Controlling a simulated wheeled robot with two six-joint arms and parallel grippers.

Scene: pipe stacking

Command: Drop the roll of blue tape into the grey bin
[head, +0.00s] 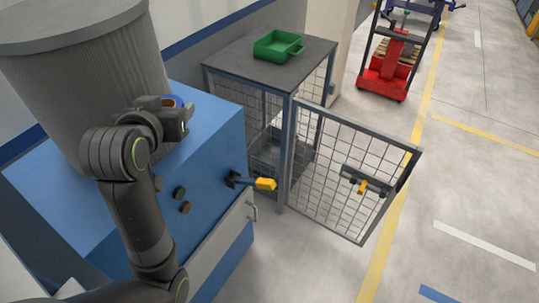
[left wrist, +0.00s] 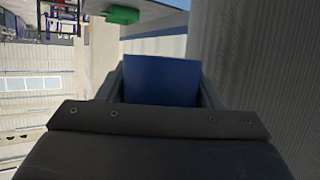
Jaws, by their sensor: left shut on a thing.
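The roll of blue tape (head: 177,100) shows as a small blue curve with an orange-brown inner part, mostly hidden by my left gripper (head: 184,117). In the left wrist view the tape (left wrist: 162,80) is a broad blue face between the two fingers. My left gripper is shut on it, above the blue cabinet and beside the large ribbed cylinder. A dark grey open bin (head: 268,176) appears to stand low inside the mesh cage, partly hidden behind its bars. My right gripper is not in view.
The mesh cage has a dark top (head: 240,61) carrying a green bin (head: 272,46). Its mesh door (head: 335,165) stands open to the right. The blue cabinet (head: 215,135) has a yellow-tipped lever (head: 265,184) sticking out. The ribbed grey cylinder (head: 85,80) stands close to my gripper.

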